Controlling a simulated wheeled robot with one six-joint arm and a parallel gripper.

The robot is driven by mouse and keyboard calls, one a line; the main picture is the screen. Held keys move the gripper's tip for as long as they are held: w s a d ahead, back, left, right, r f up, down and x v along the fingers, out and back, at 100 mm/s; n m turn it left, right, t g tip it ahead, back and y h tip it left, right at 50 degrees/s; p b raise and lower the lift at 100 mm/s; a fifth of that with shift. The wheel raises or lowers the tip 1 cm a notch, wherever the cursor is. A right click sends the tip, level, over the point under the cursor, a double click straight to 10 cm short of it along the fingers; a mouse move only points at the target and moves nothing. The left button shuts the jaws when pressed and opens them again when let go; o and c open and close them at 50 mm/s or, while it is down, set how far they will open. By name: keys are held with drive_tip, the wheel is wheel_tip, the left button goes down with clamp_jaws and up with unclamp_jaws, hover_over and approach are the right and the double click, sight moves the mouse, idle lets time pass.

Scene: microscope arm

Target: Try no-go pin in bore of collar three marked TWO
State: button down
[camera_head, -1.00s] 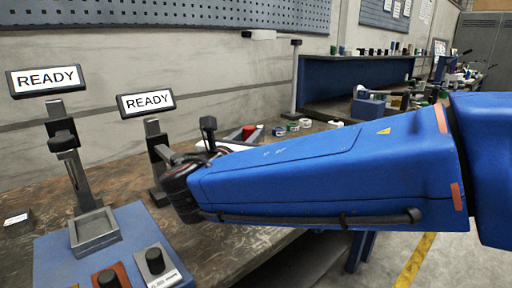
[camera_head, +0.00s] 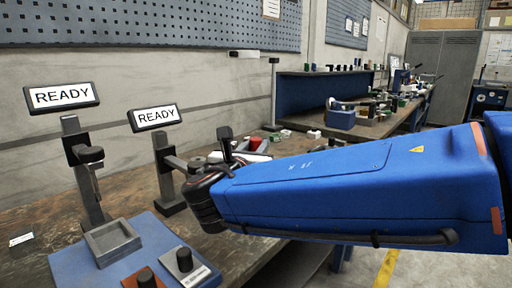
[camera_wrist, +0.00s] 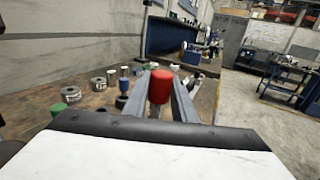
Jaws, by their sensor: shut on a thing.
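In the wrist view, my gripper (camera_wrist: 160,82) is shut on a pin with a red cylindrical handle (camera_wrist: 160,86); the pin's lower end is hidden. Grey metal collars stand on the bench to the left: one with a pale label (camera_wrist: 98,84) and one behind it (camera_wrist: 111,77). Another labelled grey collar lies nearer, at the left (camera_wrist: 73,124). The markings are too small to read, so I cannot tell which is TWO. The held pin is apart from these collars. In the head view, my arm hides the gripper's tips.
Green-topped (camera_wrist: 70,94) and blue (camera_wrist: 122,88) pieces stand close to the collars. In the head view, two READY displays (camera_head: 62,96) (camera_head: 156,117) rise on posts at the left. A blue base with a grey square tray (camera_head: 112,242) and knobs sits in front.

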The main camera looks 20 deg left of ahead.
drive_tip(key=shift+f, duration=2.85)
drive_tip(key=shift+f, duration=2)
idle(0.4)
drive_tip(key=shift+r, duration=0.2)
idle(0.9)
drive_tip(key=shift+r, duration=1.85)
